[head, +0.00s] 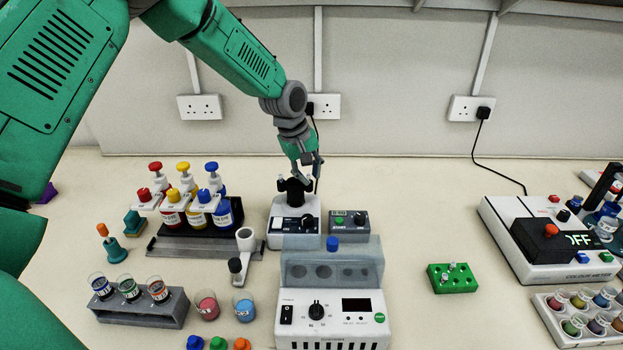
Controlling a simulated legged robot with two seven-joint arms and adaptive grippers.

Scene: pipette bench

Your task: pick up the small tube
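My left gripper (309,181) points down at the back of the bench, just over the dark cup on top of the vortex-style mixer (295,222). Its fingers are small and partly merge with the dark cup, so I cannot tell how far apart they are or whether a tube is between them. Small pale tubes (451,267) stand in a green rack (453,285) at right of centre. A blue cap (333,243) shows at the back of the heating block (332,308); what is under it is hidden. My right gripper is out of view.
Capped reagent bottles (198,212) stand on a dark rack at left. A rack of dye vials (140,309) and two small cups sit in front. A colorimeter-like device (555,240) and a tray of colored pots (585,318) fill the right. Bench behind the green rack is clear.

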